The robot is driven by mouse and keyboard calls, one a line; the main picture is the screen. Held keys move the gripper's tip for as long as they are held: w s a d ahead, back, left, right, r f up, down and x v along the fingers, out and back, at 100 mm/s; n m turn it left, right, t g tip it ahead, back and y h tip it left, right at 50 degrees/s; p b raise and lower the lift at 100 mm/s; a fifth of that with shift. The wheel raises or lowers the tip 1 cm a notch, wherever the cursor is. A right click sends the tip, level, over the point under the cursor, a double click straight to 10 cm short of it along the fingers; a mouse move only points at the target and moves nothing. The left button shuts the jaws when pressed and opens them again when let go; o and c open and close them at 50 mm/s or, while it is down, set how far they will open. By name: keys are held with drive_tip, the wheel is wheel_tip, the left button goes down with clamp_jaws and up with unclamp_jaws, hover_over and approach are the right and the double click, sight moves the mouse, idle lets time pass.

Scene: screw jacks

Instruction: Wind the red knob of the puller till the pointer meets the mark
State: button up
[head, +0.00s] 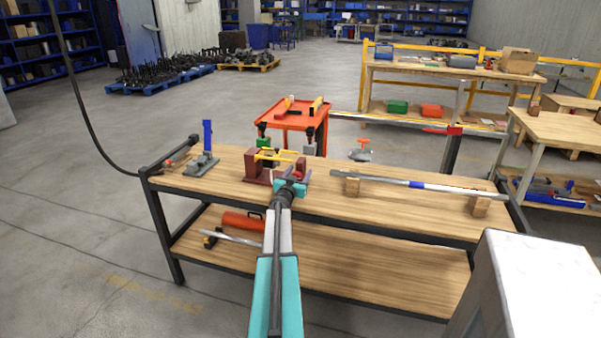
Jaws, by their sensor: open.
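A maroon frame with yellow bars (259,169), which looks like the puller, stands on the wooden workbench (330,205) left of its middle. A small red part (297,174), perhaps the red knob, shows at its front right, partly hidden by my gripper. My gripper (291,182) is at the front of this frame, close to the red part. It is open, but the view is too small to tell whether the jaws are around the part or touching it. The pointer and the mark cannot be made out.
A grey tool with a blue upright (207,140) stands left on the bench. A long bar (400,184) lies on wooden blocks at the right. An orange trolley (292,117) stands behind. The bench front between frame and bar is mostly clear.

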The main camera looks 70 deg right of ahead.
drive_tip(key=c, duration=1)
drive_tip(key=shift+c, duration=0.2)
drive_tip(key=shift+m, duration=0.3)
drive_tip(key=shift+m, duration=0.4)
drive_tip(key=o, duration=1)
drive_tip(key=shift+o, duration=0.2)
